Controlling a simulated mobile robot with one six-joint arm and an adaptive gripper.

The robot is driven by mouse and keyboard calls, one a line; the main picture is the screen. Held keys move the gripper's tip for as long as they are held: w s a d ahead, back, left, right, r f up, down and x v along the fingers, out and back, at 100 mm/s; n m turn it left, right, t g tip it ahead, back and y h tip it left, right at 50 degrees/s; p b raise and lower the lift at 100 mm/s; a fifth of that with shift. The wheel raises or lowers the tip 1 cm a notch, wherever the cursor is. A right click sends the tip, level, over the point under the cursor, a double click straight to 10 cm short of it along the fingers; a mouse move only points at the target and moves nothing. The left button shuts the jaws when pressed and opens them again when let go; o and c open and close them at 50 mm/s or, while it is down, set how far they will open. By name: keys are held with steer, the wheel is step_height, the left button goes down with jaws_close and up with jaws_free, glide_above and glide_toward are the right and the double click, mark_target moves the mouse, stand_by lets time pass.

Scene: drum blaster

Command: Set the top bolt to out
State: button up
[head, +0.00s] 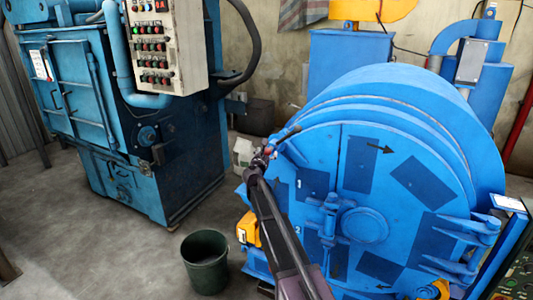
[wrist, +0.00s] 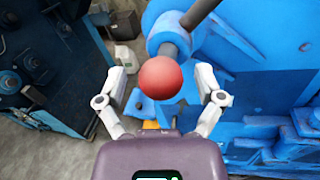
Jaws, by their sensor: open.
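The top bolt is a dark rod in a blue sleeve (wrist: 172,32) at the upper left rim of the blue drum. A red ball knob (wrist: 166,77) sits on the bolt's near end. In the head view the sleeve (head: 284,134) shows beside the round drum door (head: 345,150). My gripper (head: 264,156) is at the knob, and its fingers hide part of it there. In the wrist view my gripper (wrist: 162,84) is open, with one finger on each side of the knob. Gaps show between the knob and both fingers, so it is not gripped.
A blue machine with a control panel (head: 165,45) stands at the left. A dark green bucket (head: 205,262) is on the floor before the drum. The door's central hub (head: 363,225) and hinges (head: 470,230) stick out. Floor between machine and drum is partly clear.

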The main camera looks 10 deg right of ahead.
steer(key=shift+w+d, duration=0.15)
steer(key=shift+w, duration=0.1)
